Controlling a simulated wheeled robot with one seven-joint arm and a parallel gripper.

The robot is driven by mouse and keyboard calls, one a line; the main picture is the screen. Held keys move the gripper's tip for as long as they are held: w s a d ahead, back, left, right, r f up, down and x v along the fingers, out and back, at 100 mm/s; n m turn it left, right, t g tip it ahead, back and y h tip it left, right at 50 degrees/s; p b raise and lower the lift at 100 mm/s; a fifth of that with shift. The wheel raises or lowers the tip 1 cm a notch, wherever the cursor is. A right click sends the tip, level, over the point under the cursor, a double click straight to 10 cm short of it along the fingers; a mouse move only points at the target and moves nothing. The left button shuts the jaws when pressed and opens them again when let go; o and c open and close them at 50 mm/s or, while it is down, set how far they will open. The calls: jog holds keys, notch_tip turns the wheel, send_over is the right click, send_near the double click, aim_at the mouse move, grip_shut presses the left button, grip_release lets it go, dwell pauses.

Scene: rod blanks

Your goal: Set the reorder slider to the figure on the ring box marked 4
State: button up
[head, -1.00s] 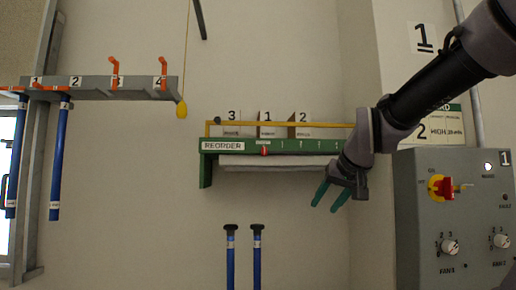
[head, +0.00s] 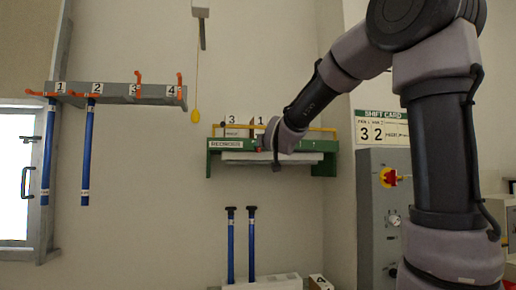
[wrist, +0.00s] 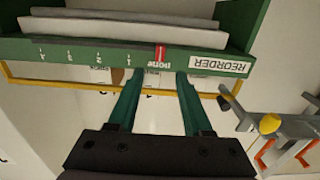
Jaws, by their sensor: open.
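The green reorder rail (head: 318,143) is on the wall, and its label reads REORDER. It is upside down in the wrist view (wrist: 220,50). The red slider (wrist: 160,53) stands at the "none" mark, with numbered marks running away from the label. My gripper (wrist: 160,76) is open, its teal fingers reaching toward the rail on either side of the slider, not visibly gripping it. In the head view my wrist hides the fingers and part of the rail. A box marked 4 (head: 320,283) sits low at the bottom edge; any other figure on it is unreadable.
Boxes marked 3 (head: 232,121) and 1 (head: 260,121) stand on the shelf behind a yellow bar (head: 315,129). Blue rods hang on a grey rack (head: 115,89); two more (head: 251,245) stand below the shelf. A yellow pull knob (head: 196,117) hangs left. A grey control cabinet (head: 372,220) is right.

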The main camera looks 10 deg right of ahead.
jog(key=w, duration=0.8)
jog(key=shift+w, duration=0.2)
grip_shut()
dwell(1.1)
